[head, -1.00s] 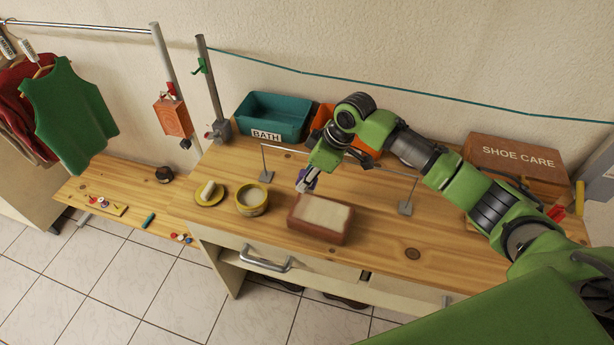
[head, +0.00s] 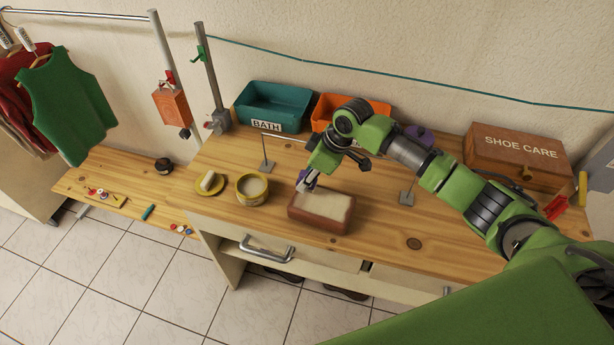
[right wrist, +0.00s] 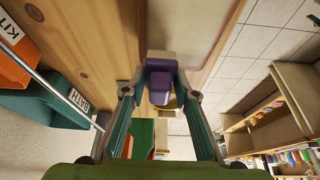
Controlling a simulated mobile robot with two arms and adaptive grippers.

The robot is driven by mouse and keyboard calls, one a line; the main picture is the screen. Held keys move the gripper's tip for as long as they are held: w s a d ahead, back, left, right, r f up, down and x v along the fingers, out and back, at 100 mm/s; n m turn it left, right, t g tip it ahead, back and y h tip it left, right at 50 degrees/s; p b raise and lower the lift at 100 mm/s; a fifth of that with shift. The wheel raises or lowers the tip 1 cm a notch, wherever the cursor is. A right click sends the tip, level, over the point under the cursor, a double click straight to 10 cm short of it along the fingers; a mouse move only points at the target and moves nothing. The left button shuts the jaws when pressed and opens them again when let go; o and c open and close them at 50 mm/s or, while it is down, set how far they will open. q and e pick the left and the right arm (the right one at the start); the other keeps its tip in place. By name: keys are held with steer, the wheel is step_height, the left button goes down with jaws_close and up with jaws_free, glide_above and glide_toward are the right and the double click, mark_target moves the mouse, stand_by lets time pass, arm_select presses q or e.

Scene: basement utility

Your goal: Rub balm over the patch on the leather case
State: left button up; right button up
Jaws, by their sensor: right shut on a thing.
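The brown leather case (head: 318,225) lies at the front of the wooden bench, with a large pale patch (head: 328,205) on its top. My right gripper (head: 307,184) is at the case's back left corner. It is shut on a purple block-like applicator (right wrist: 160,82), which sits between the fingers in the right wrist view. I cannot tell whether the applicator touches the patch. A round yellow tin (head: 252,199) with pale contents, probably the balm, stands open left of the case. My left gripper is not in view.
A yellow dish (head: 212,190) with a cream piece is left of the tin. A thin rail on stands (head: 407,195) runs behind the case. Teal (head: 272,108) and orange (head: 345,103) bins and a SHOE CARE box (head: 517,160) line the back. The bench front right is clear.

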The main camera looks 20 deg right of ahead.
steer(key=shift+f+b, duration=0.3)
steer(key=shift+f, duration=0.45)
stand_by(0.6)
steer(key=shift+f, duration=0.1)
stand_by(1.0)
steer(key=shift+s+p, duration=0.1)
steer(key=shift+p, duration=0.2)
